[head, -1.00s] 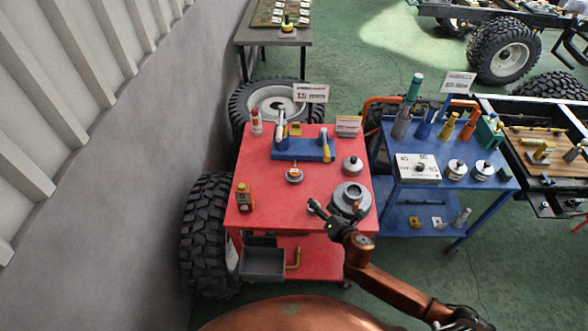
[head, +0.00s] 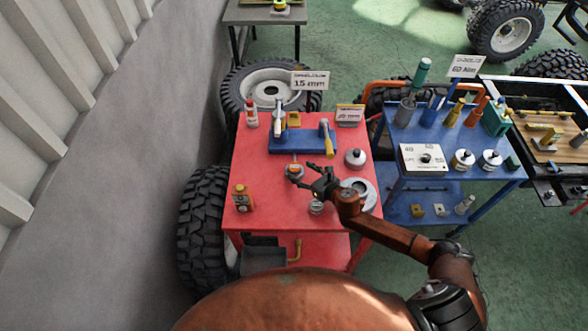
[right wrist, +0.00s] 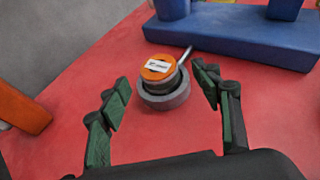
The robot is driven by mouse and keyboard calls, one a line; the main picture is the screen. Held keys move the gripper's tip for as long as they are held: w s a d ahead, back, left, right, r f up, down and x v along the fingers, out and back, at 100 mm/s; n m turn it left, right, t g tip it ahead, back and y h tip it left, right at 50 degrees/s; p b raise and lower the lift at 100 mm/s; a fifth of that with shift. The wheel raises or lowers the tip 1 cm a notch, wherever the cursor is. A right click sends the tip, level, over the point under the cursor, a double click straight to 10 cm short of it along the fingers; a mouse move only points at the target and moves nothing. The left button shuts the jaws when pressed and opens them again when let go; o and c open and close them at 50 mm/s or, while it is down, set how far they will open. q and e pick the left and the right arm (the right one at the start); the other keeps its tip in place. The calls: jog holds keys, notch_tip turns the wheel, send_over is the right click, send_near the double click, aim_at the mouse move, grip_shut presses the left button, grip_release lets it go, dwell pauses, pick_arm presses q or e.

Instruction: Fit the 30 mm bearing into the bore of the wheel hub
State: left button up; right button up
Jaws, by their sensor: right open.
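A grey ring (right wrist: 165,97) with an orange-topped, labelled piece (right wrist: 158,68) lies on the red table; it also shows in the head view (head: 294,171). Its label is too small to read. My right gripper (head: 309,181) is open and empty, just to its right; in the right wrist view the green-padded fingers (right wrist: 163,92) stand apart on either side of it. The round grey wheel hub (head: 365,189) stands at the table's right side, partly hidden by my right wrist. A small silvery round part (head: 316,207) lies at the front; I cannot tell whether it is the bearing. My left gripper is out of view.
A blue press-like fixture (head: 300,140) stands behind on the red table (head: 270,210). A brown-and-yellow bottle (head: 242,198) stands at left, a red-and-white bottle (head: 251,113) at back left, a grey knobbed part (head: 355,158) at right. A blue cart (head: 400,205) stands right of the table.

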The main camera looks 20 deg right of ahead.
aim_at(295, 169)
jog(key=shift+x, duration=0.8)
jog(key=shift+w+a+f, duration=0.15)
jog(key=shift+w+a, duration=0.05)
jog(key=shift+w, duration=0.1)
jog(key=shift+w+f, duration=0.1)
jog(key=shift+w, duration=0.1)
jog(key=c, duration=1.3)
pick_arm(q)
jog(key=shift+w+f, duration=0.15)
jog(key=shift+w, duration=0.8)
pick_arm(e)
grip_shut()
